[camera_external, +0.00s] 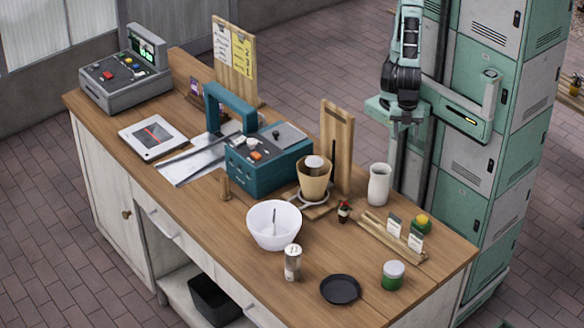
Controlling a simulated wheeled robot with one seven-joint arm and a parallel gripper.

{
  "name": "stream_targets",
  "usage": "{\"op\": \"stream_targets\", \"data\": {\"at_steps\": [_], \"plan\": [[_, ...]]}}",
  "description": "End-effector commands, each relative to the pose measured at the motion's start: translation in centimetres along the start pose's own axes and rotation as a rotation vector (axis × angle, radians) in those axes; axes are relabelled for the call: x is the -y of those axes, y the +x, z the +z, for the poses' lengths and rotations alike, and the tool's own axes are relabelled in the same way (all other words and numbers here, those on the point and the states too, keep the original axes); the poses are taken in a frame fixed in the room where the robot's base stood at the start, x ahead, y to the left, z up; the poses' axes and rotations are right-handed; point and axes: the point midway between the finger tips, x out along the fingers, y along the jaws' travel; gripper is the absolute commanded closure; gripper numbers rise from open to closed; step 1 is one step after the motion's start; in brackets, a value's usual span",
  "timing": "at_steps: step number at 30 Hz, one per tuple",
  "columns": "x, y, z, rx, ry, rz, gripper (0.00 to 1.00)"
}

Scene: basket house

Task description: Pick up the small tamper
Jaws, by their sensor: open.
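A small upright wooden piece (225,187) with a narrow body stands on the wooden counter (330,265), in front of the teal machine. It may be the small tamper, but it is too small here to be sure. A small dark and red item (344,211), also hard to make out, stands right of the wooden stand. My gripper (406,121) hangs pointing down beyond the counter's back edge, at the upper right. It is open and empty, well apart from both small items.
A teal machine (268,165), a grey register (124,78) and a flat scale (152,137) fill the left half. A white bowl (273,224), speckled shaker (292,263), black dish (340,289), green jar (392,275) and white vase (379,184) stand at right.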

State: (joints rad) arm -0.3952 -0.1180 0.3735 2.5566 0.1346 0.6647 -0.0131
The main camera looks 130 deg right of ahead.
Motion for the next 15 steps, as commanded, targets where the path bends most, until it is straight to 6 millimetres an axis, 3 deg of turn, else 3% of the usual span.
{"op": "stream_targets", "data": {"at_steps": [10,15], "plan": [[0.2,-4.9,-0.3,-0.008,-0.001,0.001,0.52],[-1.5,-5.4,-2.6,0.007,-0.054,0.013,0.52]]}}
